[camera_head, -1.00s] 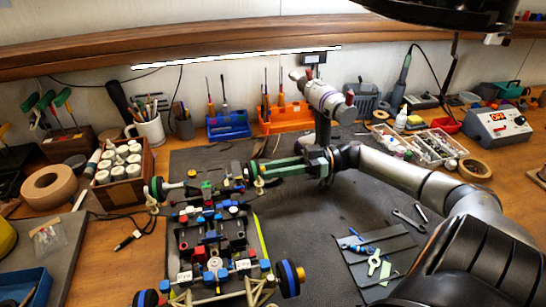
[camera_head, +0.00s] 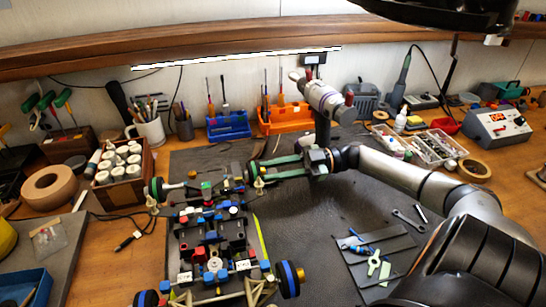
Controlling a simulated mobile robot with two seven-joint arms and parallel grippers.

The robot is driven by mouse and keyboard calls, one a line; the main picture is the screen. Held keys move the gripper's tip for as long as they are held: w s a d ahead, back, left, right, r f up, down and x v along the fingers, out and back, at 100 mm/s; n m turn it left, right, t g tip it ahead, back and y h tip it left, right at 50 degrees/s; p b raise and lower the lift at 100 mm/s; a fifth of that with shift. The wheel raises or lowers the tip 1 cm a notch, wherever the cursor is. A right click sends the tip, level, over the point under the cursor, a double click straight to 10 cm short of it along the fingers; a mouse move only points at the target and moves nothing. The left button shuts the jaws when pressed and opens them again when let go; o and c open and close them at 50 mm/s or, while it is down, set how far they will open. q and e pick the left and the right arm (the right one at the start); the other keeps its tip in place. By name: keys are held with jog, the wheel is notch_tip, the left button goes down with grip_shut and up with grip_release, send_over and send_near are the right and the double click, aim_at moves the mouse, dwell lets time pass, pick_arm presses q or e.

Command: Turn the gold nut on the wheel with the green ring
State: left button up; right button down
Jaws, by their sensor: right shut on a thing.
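The racecar chassis (camera_head: 212,256) stands on the dark mat at the lower left. A wheel with a green ring (camera_head: 252,172) is at its far right corner. Another wheel with a green ring (camera_head: 156,189) is at its far left corner. My right gripper (camera_head: 262,171) reaches in from the right with its green fingers level, the tips at the outer side of the far right wheel. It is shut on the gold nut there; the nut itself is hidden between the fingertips. My left gripper is not in view.
A wheel with a blue ring (camera_head: 287,278) is at the near right corner of the car. A grey plate with small tools (camera_head: 375,262) lies right of the car. Blue (camera_head: 229,126) and orange (camera_head: 284,121) tool holders stand behind. The mat between car and plate is clear.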

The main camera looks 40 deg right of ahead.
dwell(0.3)
jog(key=c, duration=0.6)
grip_release()
jog(key=shift+c, duration=0.2)
jog(key=shift+d, duration=0.1)
jog(key=b+v, duration=0.2)
jog(key=v, duration=0.9)
jog(key=shift+s+d, duration=0.1)
jog(key=shift+d, duration=0.1)
jog(key=shift+s+d+r, duration=0.1)
jog(key=shift+s+d, duration=0.15)
jog(key=shift+d, duration=0.15)
